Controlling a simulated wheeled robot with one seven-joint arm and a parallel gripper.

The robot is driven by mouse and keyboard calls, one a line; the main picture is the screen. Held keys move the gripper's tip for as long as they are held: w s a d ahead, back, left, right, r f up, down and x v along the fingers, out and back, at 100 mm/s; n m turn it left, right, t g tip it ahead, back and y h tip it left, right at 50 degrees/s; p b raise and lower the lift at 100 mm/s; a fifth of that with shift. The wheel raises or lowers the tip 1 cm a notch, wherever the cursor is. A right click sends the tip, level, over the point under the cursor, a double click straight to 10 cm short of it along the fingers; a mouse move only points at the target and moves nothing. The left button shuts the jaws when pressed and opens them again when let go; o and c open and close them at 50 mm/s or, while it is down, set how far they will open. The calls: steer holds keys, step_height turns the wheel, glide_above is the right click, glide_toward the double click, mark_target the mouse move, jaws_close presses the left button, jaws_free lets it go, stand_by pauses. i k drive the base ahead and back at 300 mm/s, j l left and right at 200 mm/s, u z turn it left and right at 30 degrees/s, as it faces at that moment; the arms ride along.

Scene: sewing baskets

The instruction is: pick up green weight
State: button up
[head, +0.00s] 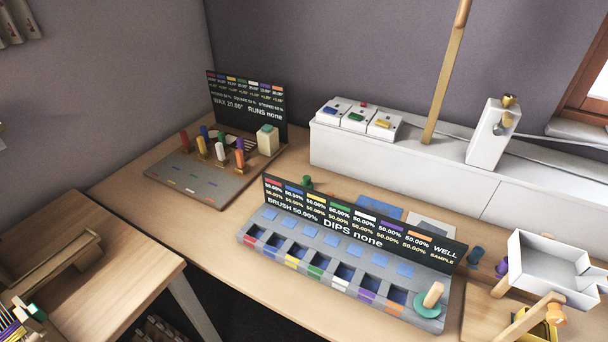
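A small dark green knobbed piece (307,182), which looks like the green weight, stands on the long wooden table just behind the left part of a black display board (360,222). Its lower part is partly hidden by the board. A similar blue piece (475,257) and a purple piece (502,268) stand at the right, near a white tray (545,268). A flat green disc with a wooden peg (430,301) sits on the right end of the grey well block. My gripper is not in view.
The grey well block (438,325) with coloured tabs fills the front of the table. A grey board with coloured pegs (200,182) stands at the back left. A white ledge (400,170) runs behind, with a wooden pole (445,75). Bare table (215,240) shows left of the block.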

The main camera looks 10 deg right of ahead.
mark_target(307, 181)
steer(key=i+j+z, duration=0.1)
steer(key=i+j, duration=0.15)
steer(key=i+j+z, duration=0.15)
steer(key=j, duration=0.35)
steer(key=i+j+z, duration=0.1)
steer(key=i+j, duration=0.15)
steer(key=j, duration=0.15)
